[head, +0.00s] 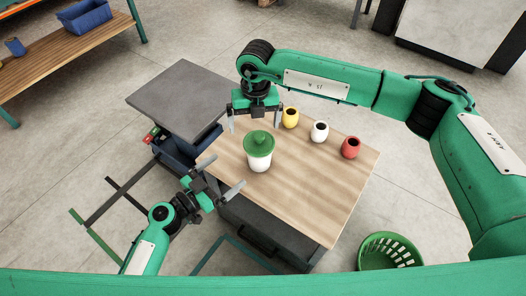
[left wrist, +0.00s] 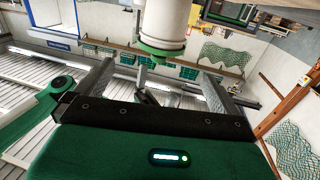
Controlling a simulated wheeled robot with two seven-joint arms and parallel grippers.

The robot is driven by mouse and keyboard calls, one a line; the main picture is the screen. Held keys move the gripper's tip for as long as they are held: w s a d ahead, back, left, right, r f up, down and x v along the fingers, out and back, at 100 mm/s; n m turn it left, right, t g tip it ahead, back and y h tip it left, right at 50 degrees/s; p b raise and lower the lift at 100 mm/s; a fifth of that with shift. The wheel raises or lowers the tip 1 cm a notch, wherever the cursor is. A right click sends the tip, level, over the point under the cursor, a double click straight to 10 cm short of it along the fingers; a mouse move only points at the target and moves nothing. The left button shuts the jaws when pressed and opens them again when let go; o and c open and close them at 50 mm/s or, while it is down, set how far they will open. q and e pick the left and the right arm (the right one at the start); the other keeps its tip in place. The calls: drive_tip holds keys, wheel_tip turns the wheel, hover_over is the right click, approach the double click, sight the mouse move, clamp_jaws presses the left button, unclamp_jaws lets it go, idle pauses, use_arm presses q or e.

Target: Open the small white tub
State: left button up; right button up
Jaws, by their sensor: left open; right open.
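The white tub (head: 259,165) stands upright on the wooden table, with a green knobbed lid (head: 258,143) on top. My left gripper (head: 226,172) is open and empty at the table's near-left edge, its fingers pointing at the tub, apart from it. In the left wrist view the tub (left wrist: 166,20) appears inverted at the top, its green lid (left wrist: 160,49) beyond the open fingers (left wrist: 158,70). My right gripper (head: 254,122) is open and points down just behind the lid, with nothing visible between its fingers.
A yellow cup (head: 290,118), a white cup (head: 319,132) and a red cup (head: 350,148) stand in a row along the back right. A grey side table (head: 178,97) adjoins at left. A green basket (head: 390,250) is on the floor. The table's front right is clear.

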drive_tip(key=shift+w+d+r+h, duration=0.15)
drive_tip(key=shift+w+d+h, duration=0.15)
drive_tip(key=shift+w+d, duration=0.15)
drive_tip(key=shift+d, duration=0.2)
use_arm(q)
approach(268, 137)
drive_tip(key=x, duration=0.6)
drive_tip(key=shift+w+a+f, duration=0.1)
drive_tip(key=shift+w+f, duration=0.2)
drive_tip(key=shift+f, duration=0.1)
use_arm(e)
drive_tip(key=shift+a, duration=0.1)
use_arm(q)
drive_tip(key=c, duration=1.2)
use_arm(e)
wheel_tip(268, 137, up, 2)
drive_tip(key=n, duration=0.5)
drive_tip(key=shift+r+n, duration=0.15)
drive_tip(key=shift+n, duration=0.25)
wheel_tip(268, 137, down, 10)
drive_tip(key=n, duration=0.7)
drive_tip(key=shift+r+n, duration=0.25)
drive_tip(key=shift+n, duration=0.05)
